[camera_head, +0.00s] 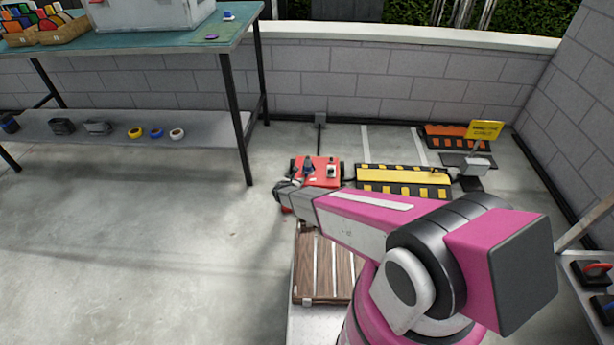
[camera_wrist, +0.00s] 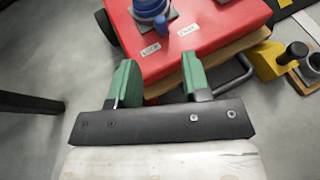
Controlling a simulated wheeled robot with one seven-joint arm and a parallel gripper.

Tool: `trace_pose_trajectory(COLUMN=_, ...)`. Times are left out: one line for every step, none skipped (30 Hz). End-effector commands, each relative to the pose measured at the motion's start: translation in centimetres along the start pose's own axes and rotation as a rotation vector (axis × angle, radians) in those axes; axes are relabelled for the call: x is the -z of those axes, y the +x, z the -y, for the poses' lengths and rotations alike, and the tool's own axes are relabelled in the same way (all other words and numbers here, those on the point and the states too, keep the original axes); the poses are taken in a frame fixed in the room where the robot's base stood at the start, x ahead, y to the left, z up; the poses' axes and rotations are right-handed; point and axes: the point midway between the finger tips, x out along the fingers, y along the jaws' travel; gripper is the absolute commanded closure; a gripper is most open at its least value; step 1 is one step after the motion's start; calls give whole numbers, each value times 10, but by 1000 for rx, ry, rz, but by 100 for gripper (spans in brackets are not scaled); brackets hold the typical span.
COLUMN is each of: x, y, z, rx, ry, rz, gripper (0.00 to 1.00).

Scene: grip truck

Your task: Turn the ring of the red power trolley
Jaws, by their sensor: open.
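The red power trolley (camera_head: 322,176) stands on the floor ahead, partly hidden behind my arm in the head view. In the wrist view its red top (camera_wrist: 205,45) fills the upper middle, with two small labels on it. The ring (camera_wrist: 150,10) is blue and sits on a grey plate on that top, cut off by the upper picture edge. My gripper (camera_wrist: 158,75) is open, its two green fingers apart with nothing between them. The fingertips are at the near edge of the red top, short of the ring. In the head view the gripper is hard to make out.
A workbench (camera_head: 150,42) with a lower shelf stands at the left. A yellow and black cable ramp (camera_head: 405,178) lies right of the trolley, with a yellow sign (camera_head: 486,131) beyond. A wooden slatted deck (camera_head: 322,262) lies below my arm. The floor at left is clear.

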Motion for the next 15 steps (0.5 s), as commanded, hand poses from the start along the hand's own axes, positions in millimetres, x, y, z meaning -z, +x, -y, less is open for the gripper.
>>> trace_pose_trajectory(x=0, y=5, z=-1, rx=1, ry=1, rz=0, gripper=56)
trace_pose_trajectory(x=1, y=8, z=-1, rx=1, ry=2, rz=0, gripper=56)
trace_pose_trajectory(x=1, y=12, z=-1, rx=1, ry=3, rz=-1, gripper=56)
trace_pose_trajectory(x=1, y=16, z=-1, rx=2, ry=3, rz=-1, gripper=56)
trace_pose_trajectory(x=1, y=20, z=0, rx=2, ry=4, rz=-1, gripper=56)
trace_pose_trajectory(x=1, y=26, z=0, rx=2, ry=5, rz=-2, gripper=56)
trace_pose_trajectory(x=1, y=31, z=-1, rx=2, ry=5, rz=-2, gripper=56)
trace_pose_trajectory(x=1, y=36, z=-1, rx=3, ry=5, rz=-2, gripper=56)
trace_pose_trajectory(x=1, y=43, z=-1, rx=3, ry=5, rz=-1, gripper=56)
trace_pose_trajectory(x=1, y=49, z=-1, rx=3, ry=5, rz=-1, gripper=56)
trace_pose_trajectory(x=1, y=54, z=-1, rx=3, ry=5, rz=-1, gripper=56)
trace_pose_trajectory(x=1, y=62, z=-1, rx=3, ry=5, rz=-1, gripper=56)
trace_pose_trajectory(x=2, y=67, z=-1, rx=3, ry=5, rz=-1, gripper=56)
trace_pose_trajectory(x=2, y=72, z=-1, rx=2, ry=5, rz=-2, gripper=56)
trace_pose_trajectory(x=2, y=79, z=-1, rx=2, ry=6, rz=-2, gripper=56)
